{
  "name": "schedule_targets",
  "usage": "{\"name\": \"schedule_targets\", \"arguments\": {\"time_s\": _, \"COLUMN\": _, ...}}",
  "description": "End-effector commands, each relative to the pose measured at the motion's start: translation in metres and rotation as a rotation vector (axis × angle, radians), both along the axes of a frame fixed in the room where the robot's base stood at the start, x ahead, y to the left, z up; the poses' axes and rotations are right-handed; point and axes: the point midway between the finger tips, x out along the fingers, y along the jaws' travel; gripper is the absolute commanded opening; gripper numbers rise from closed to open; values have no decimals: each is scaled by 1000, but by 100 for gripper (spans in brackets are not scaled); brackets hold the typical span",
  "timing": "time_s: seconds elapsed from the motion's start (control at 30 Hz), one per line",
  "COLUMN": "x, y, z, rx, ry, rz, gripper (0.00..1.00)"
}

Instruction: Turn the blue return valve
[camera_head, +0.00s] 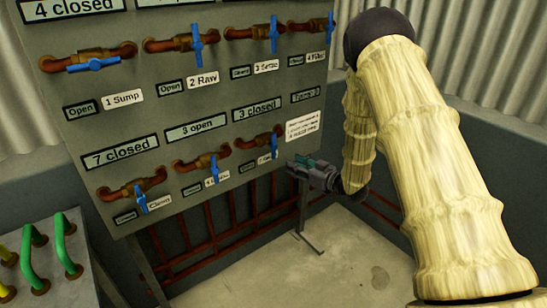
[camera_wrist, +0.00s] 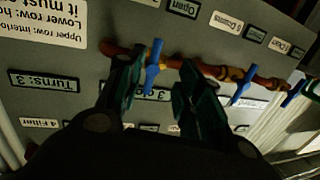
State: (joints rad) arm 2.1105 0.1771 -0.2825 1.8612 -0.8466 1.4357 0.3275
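The grey panel (camera_head: 90,100) carries two rows of copper-coloured valves with blue handles. The lower row shows a left handle (camera_head: 141,198), a middle handle (camera_head: 213,168) and a right handle (camera_head: 276,145), each lying across its pipe. Their small labels are too blurred for me to tell which is the return valve. My gripper (camera_head: 300,164) is just right of the lower right valve, facing the panel. In the wrist view my gripper (camera_wrist: 158,78) is open, with that valve's blue handle (camera_wrist: 153,66) seen between its fingertips. I cannot tell whether either finger touches it.
Upper-row valves include 1 Sump (camera_head: 92,64), its handle along the pipe, and 2 Raw (camera_head: 197,45), its handle across. Neighbouring lower-row handles (camera_wrist: 241,86) sit close to my gripper. Green bent handles (camera_head: 65,245) stand at the lower left. Open floor (camera_head: 330,260) lies in front.

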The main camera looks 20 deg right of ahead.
Motion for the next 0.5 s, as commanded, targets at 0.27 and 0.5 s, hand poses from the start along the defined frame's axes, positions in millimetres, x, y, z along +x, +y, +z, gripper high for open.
{"name": "schedule_targets", "arguments": {"time_s": 0.27, "x": 18, "y": -6, "z": 34, "rx": 11, "ry": -95, "rz": 77, "gripper": 36}}
{"name": "schedule_targets", "arguments": {"time_s": 0.5, "x": 42, "y": 12, "z": 34, "rx": 10, "ry": -94, "rz": 77, "gripper": 36}}
